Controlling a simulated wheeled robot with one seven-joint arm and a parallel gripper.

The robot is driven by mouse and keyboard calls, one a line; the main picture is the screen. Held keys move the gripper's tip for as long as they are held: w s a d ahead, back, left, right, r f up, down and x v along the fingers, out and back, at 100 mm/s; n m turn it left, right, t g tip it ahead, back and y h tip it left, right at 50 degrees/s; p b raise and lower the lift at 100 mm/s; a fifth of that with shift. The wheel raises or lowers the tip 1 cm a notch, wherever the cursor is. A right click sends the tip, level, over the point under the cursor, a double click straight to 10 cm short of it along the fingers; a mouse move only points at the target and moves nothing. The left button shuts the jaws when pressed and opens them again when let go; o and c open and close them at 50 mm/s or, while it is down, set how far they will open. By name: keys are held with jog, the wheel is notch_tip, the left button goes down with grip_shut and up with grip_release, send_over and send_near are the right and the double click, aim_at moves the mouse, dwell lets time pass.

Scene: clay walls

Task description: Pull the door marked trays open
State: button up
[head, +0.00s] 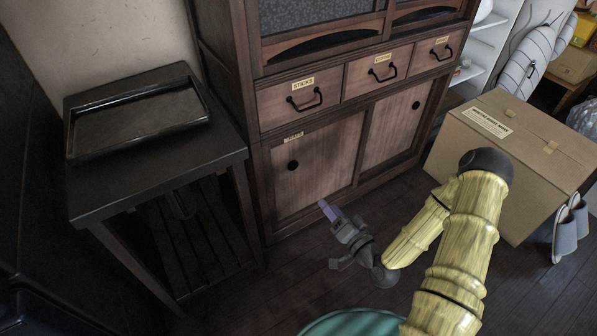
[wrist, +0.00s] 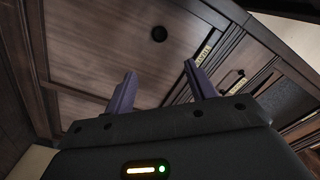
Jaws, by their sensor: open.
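The door marked trays (head: 316,166) is the lower left wooden panel of the dark cabinet, with a small label (head: 293,138) at its top left corner. A round black knob or finger pull (head: 292,165) sits near its left edge. The door looks shut. My gripper (head: 329,209) is in front of the lower part of this door, below and right of the knob. In the wrist view the gripper (wrist: 158,88) is open and empty, its two purple fingers apart, with the door panel (wrist: 100,50) and the knob (wrist: 158,34) beyond them. I cannot tell whether the fingertips touch the door.
Three drawers with black handles (head: 305,100) run above the door. A second lower panel (head: 397,126) is to its right. A dark side table (head: 230,160) with a black tray (head: 75,150) stands left. A cardboard box (head: 520,165) and slippers (head: 564,232) are right.

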aim_at(294, 166)
jog(key=b+x, duration=0.7)
jog(key=x, duration=0.9)
jog(key=shift+w+a+f, duration=0.15)
jog(key=shift+w+a, duration=0.3)
jog(key=shift+w, duration=0.1)
jog(key=shift+c, duration=0.3)
